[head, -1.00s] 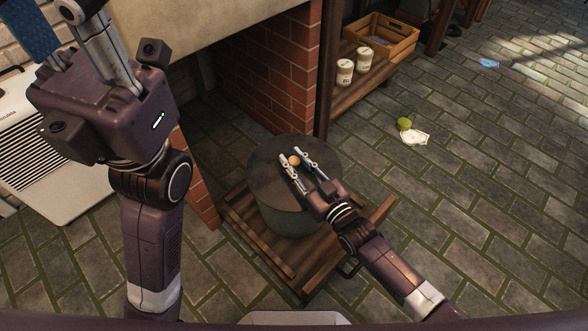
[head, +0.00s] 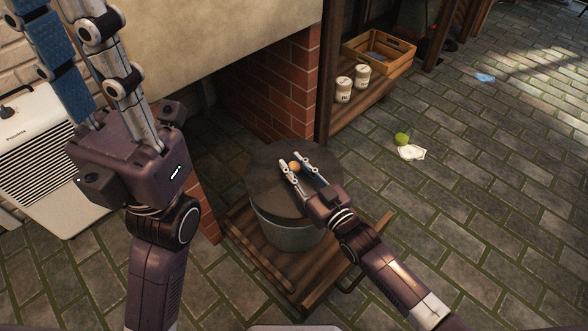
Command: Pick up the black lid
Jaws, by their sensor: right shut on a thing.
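The black lid (head: 268,189), a dark round disc with a small orange-brown knob (head: 294,167), covers the grey round pot (head: 287,236). The lid appears slightly raised from the pot, whose pale upper edge shows below it. My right gripper (head: 295,168) is shut on the lid, its two fingers on either side of the knob. My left gripper (head: 82,45) is large at the upper left, pointing up, its fingers spread apart and empty; its tips are cut off by the frame's top edge.
The pot stands on a wooden slatted platform (head: 241,238) beside a red brick wall (head: 283,85). A shelf holds two white canisters (head: 343,90) and a wooden crate (head: 381,50). A green ball (head: 402,139) and white paper (head: 411,153) lie on the open paved floor at right.

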